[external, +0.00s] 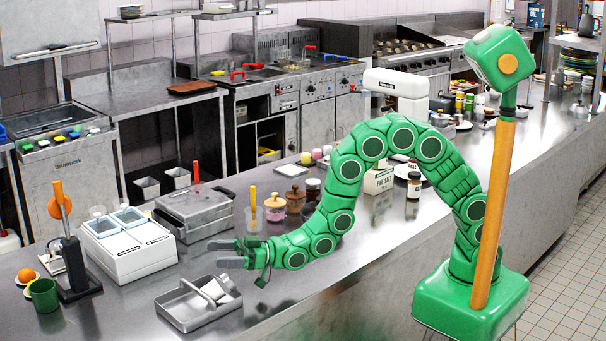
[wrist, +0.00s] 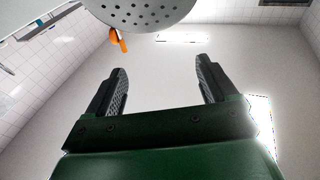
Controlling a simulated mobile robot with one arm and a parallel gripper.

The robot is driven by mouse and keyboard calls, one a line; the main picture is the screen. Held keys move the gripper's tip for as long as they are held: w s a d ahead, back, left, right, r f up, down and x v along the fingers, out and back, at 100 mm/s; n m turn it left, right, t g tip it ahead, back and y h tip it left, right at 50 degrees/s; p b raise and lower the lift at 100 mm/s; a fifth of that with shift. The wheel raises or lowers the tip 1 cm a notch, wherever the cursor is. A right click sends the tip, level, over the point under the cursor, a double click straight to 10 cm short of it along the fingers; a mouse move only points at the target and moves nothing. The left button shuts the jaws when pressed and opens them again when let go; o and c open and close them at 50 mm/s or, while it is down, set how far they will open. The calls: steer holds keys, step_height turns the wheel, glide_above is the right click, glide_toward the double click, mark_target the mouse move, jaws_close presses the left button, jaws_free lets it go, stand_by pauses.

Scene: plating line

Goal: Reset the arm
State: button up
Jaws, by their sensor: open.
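My green segmented arm arches over the steel counter (external: 330,268). My gripper (external: 218,253) is at its left end, pointing left in the external view, above the area behind a grey metal tray (external: 178,319). In the wrist view my gripper (wrist: 161,66) shows two dark ridged fingers spread apart with nothing between them. Behind them are pale surfaces and tiled walls.
A white unit with two lids (external: 125,262), a metal box (external: 195,217), an orange-handled press (external: 75,270) and a green mug (external: 43,295) stand nearby. Jars (external: 295,200) and a salt box (external: 378,181) stand behind my arm. A perforated disc (wrist: 140,12) tops the wrist view.

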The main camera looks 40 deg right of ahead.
steer(key=shift+r, duration=2.5)
steer(key=w+d+m+t+h, duration=0.1)
steer(key=w+d+m+h, duration=0.1)
steer(key=w+d+h, duration=0.5)
steer(key=w+d+m+t+h, duration=0.1)
steer(key=w+d, duration=0.4)
steer(key=d, duration=0.6)
steer(key=d+f+m+g+h, duration=0.15)
steer(key=d+m+h, duration=0.35)
steer(key=d, duration=1.7)
steer(key=s+d+m+g+h, duration=0.3)
steer(key=s+d+g+h, duration=0.15)
steer(key=s+d, duration=1.2)
steer(key=s+d+m+g, duration=0.1)
steer(key=s+d, duration=0.3)
steer(key=s, duration=0.5)
steer(key=s+d+r+m+g+h, duration=0.1)
steer(key=s+d+g, duration=0.3)
steer(key=s, duration=0.5)
steer(key=shift+d+r+m, duration=0.15)
steer(key=shift+d+m, duration=0.15)
steer(key=shift+d, duration=0.35)
